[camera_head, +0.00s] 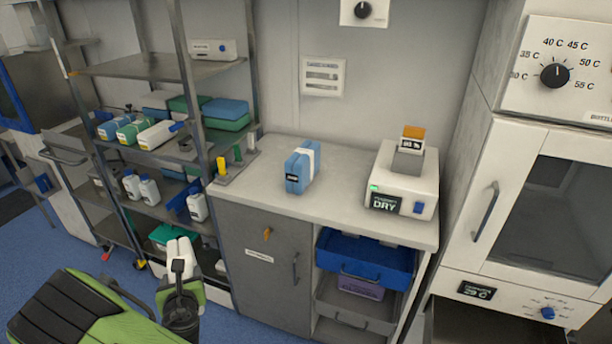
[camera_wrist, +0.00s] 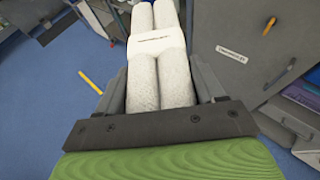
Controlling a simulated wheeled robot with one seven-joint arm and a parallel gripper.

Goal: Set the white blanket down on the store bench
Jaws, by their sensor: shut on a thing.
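The white blanket (camera_wrist: 161,78) is a folded or rolled double bundle with a pale band around it. My gripper (camera_wrist: 160,95) is shut on it, with a grey finger on each side in the wrist view. In the head view the blanket (camera_head: 181,252) stands up from my gripper (camera_head: 181,275), in front of the shelf rack and below the bench top level. The bench (camera_head: 343,213) has a pale top over a grey cupboard and an open drawer bay. The blanket is apart from the bench.
On the bench stand a blue pack with a white band (camera_head: 301,167) and a white device marked DRY (camera_head: 402,182). Bare top lies between them and along the front. A shelf rack (camera_head: 160,66) with bottles is at left, a warming cabinet (camera_head: 545,190) at right.

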